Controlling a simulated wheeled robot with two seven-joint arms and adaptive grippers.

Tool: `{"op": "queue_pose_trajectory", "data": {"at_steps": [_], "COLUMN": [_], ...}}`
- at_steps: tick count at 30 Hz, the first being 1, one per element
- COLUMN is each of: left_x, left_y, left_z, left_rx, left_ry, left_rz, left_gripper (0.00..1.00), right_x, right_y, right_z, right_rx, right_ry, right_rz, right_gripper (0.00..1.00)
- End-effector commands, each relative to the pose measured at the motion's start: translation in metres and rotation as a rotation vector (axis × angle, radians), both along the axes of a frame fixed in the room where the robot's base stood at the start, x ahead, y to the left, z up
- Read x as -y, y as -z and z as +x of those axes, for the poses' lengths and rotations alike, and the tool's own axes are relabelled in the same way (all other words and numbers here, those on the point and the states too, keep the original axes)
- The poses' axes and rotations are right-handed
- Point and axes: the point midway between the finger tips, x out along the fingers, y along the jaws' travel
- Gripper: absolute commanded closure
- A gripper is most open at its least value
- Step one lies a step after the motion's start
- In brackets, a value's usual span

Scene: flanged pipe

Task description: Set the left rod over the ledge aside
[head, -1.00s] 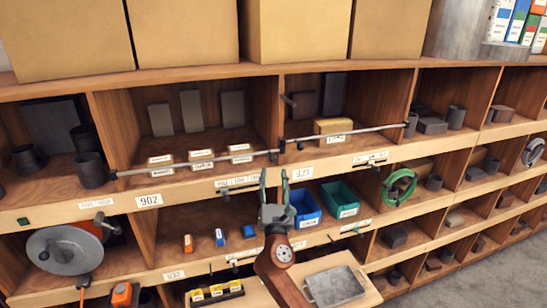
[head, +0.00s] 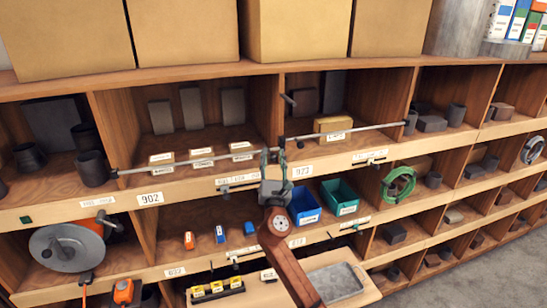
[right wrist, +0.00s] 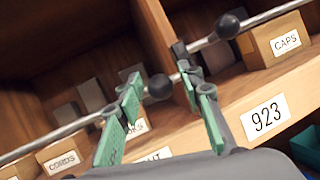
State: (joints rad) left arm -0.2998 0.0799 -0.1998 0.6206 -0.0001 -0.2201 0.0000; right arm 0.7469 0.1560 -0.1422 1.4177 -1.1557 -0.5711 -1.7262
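The left rod (head: 205,161) is a thin grey bar lying along the front of the upper shelf, with a dark ball near its right end. The right rod (head: 350,131) lies along the shelf edge further right. My right gripper (head: 272,154) is raised to the left rod's right end, in front of the divider. In the right wrist view its green-padded fingers (right wrist: 160,103) are apart, with the left rod's dark ball (right wrist: 160,87) showing between them. The left rod (right wrist: 60,133) passes behind the left finger. Contact cannot be told. My left gripper is out of view.
Small labelled boxes (head: 201,158) stand behind the left rod, and a CAPS box (right wrist: 281,40) behind the right one. A wooden divider (head: 268,105) rises by the gripper. Blue (head: 304,207) and teal (head: 341,197) bins sit below. Short bars are clipped along the ledges.

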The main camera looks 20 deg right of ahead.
Motion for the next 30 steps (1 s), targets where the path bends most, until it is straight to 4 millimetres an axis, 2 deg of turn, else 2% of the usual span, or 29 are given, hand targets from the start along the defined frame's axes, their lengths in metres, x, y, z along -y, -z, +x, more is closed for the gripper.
{"op": "queue_pose_trajectory", "data": {"at_steps": [1, 14, 30], "left_x": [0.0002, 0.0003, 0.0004], "left_y": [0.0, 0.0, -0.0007], "left_z": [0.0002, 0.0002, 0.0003], "left_rx": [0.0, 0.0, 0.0], "left_ry": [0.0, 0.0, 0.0], "left_rz": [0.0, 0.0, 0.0], "left_gripper": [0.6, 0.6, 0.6], "right_x": [0.0, -0.0001, -0.002], "right_y": [0.0001, 0.0002, 0.0001], "right_z": [0.0, -0.0002, -0.0017], "right_rx": [0.0, 0.0, 0.0], "right_ry": [0.0, 0.0, 0.004], "right_rz": [0.0, 0.0, -0.001], "right_gripper": [0.71, 1.0, 1.0]}}
